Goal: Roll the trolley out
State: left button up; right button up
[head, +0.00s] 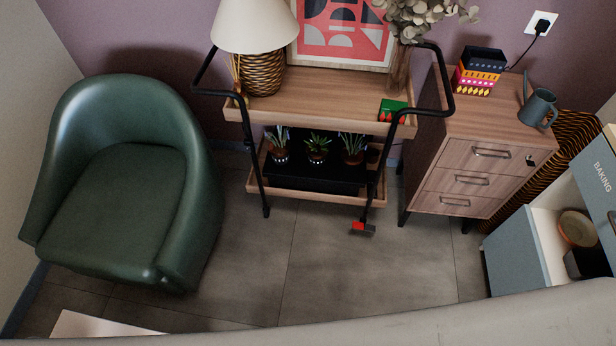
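The trolley (330,124) stands against the purple wall, between a green armchair and a drawer cabinet. It has two wooden tray shelves and a black tubular frame with a curved handle at each end. Its top shelf bears a lamp (258,52) with a woven base, a framed print (342,30), a vase of leafy stems (398,70) and a small green and red box (393,110). Its lower shelf holds a black tray with several potted plants (317,147). A red and black piece (362,228) is at the foot of its right front leg. Neither gripper shows.
The green armchair (125,185) stands close on the left. The drawer cabinet (471,148) stands close on the right, with boxes and a watering can (539,108) on top. Bare tiled floor (330,262) lies in front of the trolley. A pale surface edge (420,322) crosses the bottom.

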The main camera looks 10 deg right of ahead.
aim_at(337, 65)
jog(key=z, duration=0.5)
jog(key=i+z, duration=0.1)
jog(key=z, duration=0.85)
jog(key=i+z, duration=0.1)
jog(key=z, duration=0.35)
jog(key=j+z, duration=0.1)
jog(key=z, duration=0.4)
jog(key=j+u, duration=0.1)
jog(key=u, duration=0.35)
jog(key=j+u, duration=0.1)
jog(key=u, duration=0.75)
jog(key=i+j+u, duration=0.1)
jog(key=u, duration=0.35)
